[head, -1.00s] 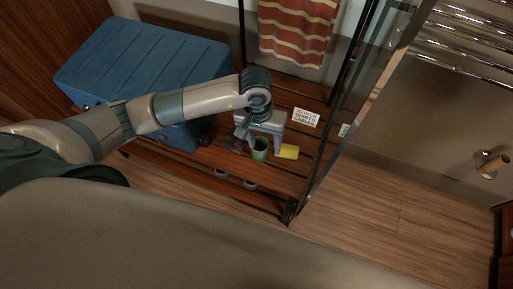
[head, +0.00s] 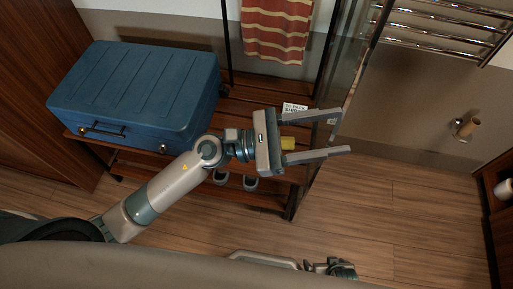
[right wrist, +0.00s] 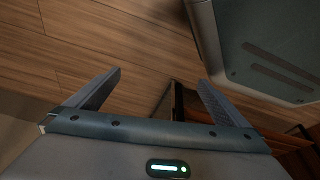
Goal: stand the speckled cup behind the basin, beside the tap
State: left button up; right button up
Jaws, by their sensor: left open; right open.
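The speckled cup, the basin and the tap cannot be made out in either view now. My left gripper (head: 342,133) is open, with nothing seen between its fingers. It is above the right part of the slatted wooden rack, and its body and wrist hide part of the rack. My right gripper (right wrist: 160,77) is open and empty over the wooden floor in the right wrist view. In the head view only part of my right arm shows at the bottom edge.
A blue suitcase (head: 140,92) lies on the left of the slatted rack (head: 245,92). A yellow item (head: 288,143) and a printed card (head: 294,108) are on the rack; slippers (head: 250,183) are below. A glass panel (head: 352,62) stands right of it. The floor (head: 410,220) at right is clear.

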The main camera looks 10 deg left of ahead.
pick_arm(q)
jog(key=w+a+r+n+t+y, duration=0.1)
jog(key=w+a+n+t+y, duration=0.55)
jog(key=n, duration=0.55)
jog(key=w+a+r+n+t+y, duration=0.1)
jog(key=w+a+n+t+y, duration=0.2)
jog(key=a+n+t, duration=0.7)
jog(key=a+f+n+g+y, duration=0.4)
jog(key=a+f+n+y, duration=0.55)
jog(key=f+n, duration=0.55)
jog(key=s+a+f+n+g+y, duration=0.1)
jog(key=s+f+n+g, duration=0.25)
jog(key=f, duration=0.65)
jog(key=s+a+f+n+g, duration=0.1)
jog(key=s+f+n+g, duration=0.25)
jog(key=f, duration=0.55)
jog(key=s+a+f+n+g+y, duration=0.1)
jog(key=s+f+n+g, duration=0.2)
jog(key=f, duration=0.7)
jog(key=s+f+n+g, duration=0.1)
jog(key=s+f+n, duration=0.1)
jog(key=s+f, duration=0.6)
jog(key=s+f+n+g+h, duration=0.1)
jog(key=s+f+n+g, duration=0.1)
jog(key=s+f, duration=0.6)
notch_tip(320, 180, down, 5)
jog(key=shift+a+r, duration=0.15)
jog(key=shift+a, duration=0.05)
